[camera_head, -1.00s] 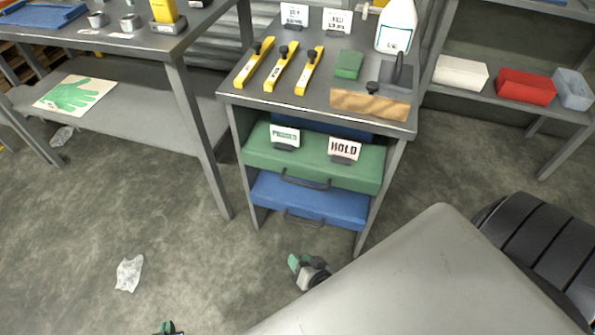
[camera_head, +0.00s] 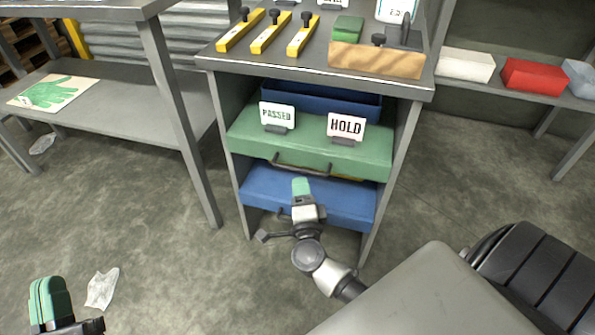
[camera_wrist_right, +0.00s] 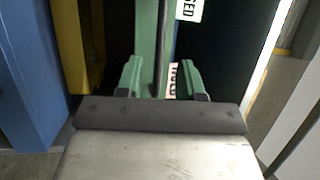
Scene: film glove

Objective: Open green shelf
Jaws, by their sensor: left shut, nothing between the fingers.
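The green shelf (camera_head: 350,157) is a green drawer-like tray in the grey cabinet, with a dark bar handle (camera_head: 300,171) on its front. My right gripper (camera_head: 302,186) is just below and in front of this handle, over the blue drawer. In the right wrist view its two green fingers (camera_wrist_right: 161,80) are apart, with the dark handle and the green front (camera_wrist_right: 147,35) between and beyond them. I cannot tell whether they touch the handle. My left gripper (camera_head: 50,302) is shut and empty at the lower left, far from the cabinet.
"PASSED" (camera_head: 277,116) and "HOLD" (camera_head: 346,129) signs stand on the green shelf. A blue drawer (camera_head: 350,201) is below, and a blue bin (camera_head: 335,101) above. A workbench leg (camera_head: 172,110) stands left of the cabinet. Crumpled plastic (camera_head: 102,288) lies on the floor.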

